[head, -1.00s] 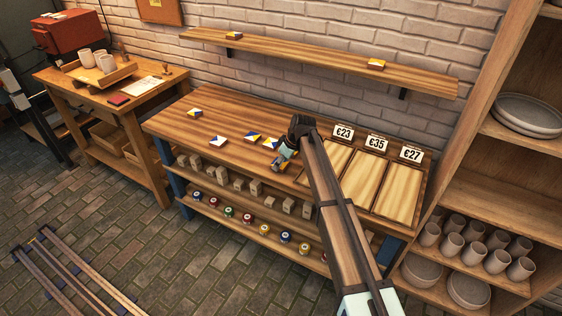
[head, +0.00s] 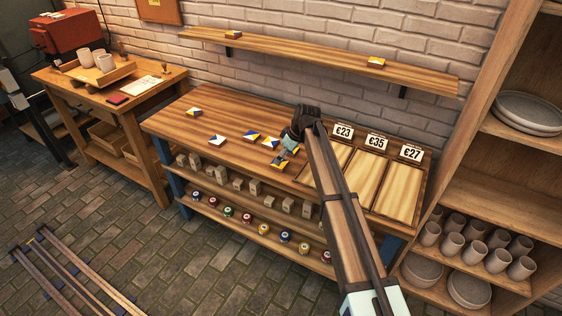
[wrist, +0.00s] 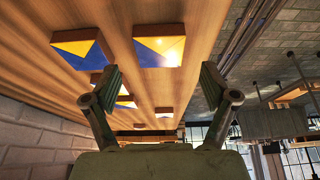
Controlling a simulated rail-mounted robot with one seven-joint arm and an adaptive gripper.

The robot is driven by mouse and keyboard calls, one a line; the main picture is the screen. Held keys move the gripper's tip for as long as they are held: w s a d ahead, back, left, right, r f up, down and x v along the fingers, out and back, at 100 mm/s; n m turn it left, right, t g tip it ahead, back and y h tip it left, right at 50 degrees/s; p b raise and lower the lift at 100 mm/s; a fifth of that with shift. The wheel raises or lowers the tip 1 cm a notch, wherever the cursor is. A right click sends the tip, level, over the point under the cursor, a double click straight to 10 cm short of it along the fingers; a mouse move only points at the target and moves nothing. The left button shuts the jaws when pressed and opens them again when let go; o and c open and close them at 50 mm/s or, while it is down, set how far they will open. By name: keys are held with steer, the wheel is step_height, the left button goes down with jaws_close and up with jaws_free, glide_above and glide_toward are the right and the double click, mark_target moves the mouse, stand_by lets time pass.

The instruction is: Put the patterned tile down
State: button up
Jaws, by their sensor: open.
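A patterned tile (head: 280,163) lies on the wooden bench top near its front edge, just below my gripper (head: 288,148); my gripper partly covers it in the head view. In the wrist view a yellow, white and blue tile (wrist: 158,46) lies flat on the wood beyond my spread fingers (wrist: 163,85). My fingers are open with nothing between them and stand apart from the tile. The same row in the head view holds similar tiles, such as one (head: 252,135) left of my gripper.
Price-marked trays (head: 366,183) stand right of my gripper on the bench (head: 180,126). More tiles lie to the left (head: 194,112). A wall shelf (head: 300,56) holds two tiles. Paint pots (head: 228,211) and blocks stand on lower shelves.

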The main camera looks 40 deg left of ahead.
steer(key=b+v, duration=0.1)
steer(key=v, duration=0.7)
steer(key=shift+r, duration=0.1)
